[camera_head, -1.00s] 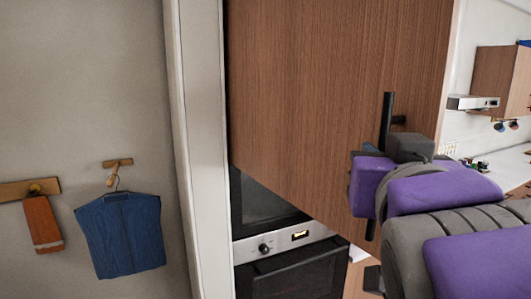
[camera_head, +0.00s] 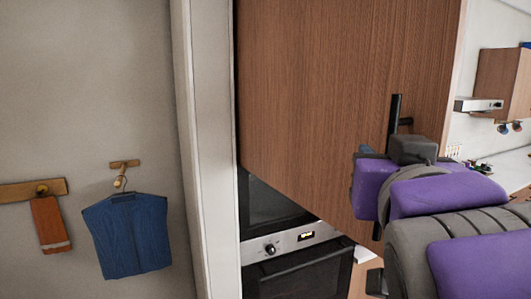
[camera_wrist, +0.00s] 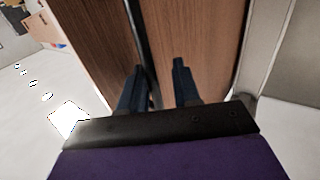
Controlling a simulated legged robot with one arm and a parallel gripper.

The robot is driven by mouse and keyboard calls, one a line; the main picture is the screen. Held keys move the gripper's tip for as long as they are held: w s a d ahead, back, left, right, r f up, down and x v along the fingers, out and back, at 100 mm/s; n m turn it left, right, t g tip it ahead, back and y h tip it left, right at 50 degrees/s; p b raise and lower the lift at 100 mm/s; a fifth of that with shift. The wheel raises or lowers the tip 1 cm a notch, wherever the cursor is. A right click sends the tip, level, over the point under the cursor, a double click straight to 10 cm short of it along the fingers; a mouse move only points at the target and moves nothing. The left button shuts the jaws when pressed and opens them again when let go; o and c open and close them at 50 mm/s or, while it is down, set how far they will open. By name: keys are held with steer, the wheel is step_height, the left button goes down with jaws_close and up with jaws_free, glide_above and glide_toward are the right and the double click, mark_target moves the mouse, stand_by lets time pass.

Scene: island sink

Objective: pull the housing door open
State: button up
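The housing door (camera_head: 330,90) is a large brown wood-grain panel in the middle of the head view. Its lower edge slants down to the right, and an oven shows beneath it. A black vertical bar handle (camera_head: 396,108) stands off the door near its right edge; it also shows in the wrist view (camera_wrist: 138,35). My gripper (camera_wrist: 159,66) is at the handle, its two dark fingers apart on either side of the bar. The bar runs closer to the left finger, with a gap to the right one. My purple and grey arm hides the handle's middle in the head view.
The oven (camera_head: 300,265) stands beneath and behind the door. A white post (camera_head: 208,130) is left of the door. A blue garment (camera_head: 128,235) and an orange cloth (camera_head: 50,225) hang on the left wall. A counter (camera_head: 510,170) lies at right.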

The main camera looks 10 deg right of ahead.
steer(key=shift+a, duration=0.1)
steer(key=b+v, duration=0.2)
steer(key=v, duration=1.5)
steer(key=shift+s, duration=0.25)
steer(key=shift+w, duration=0.1)
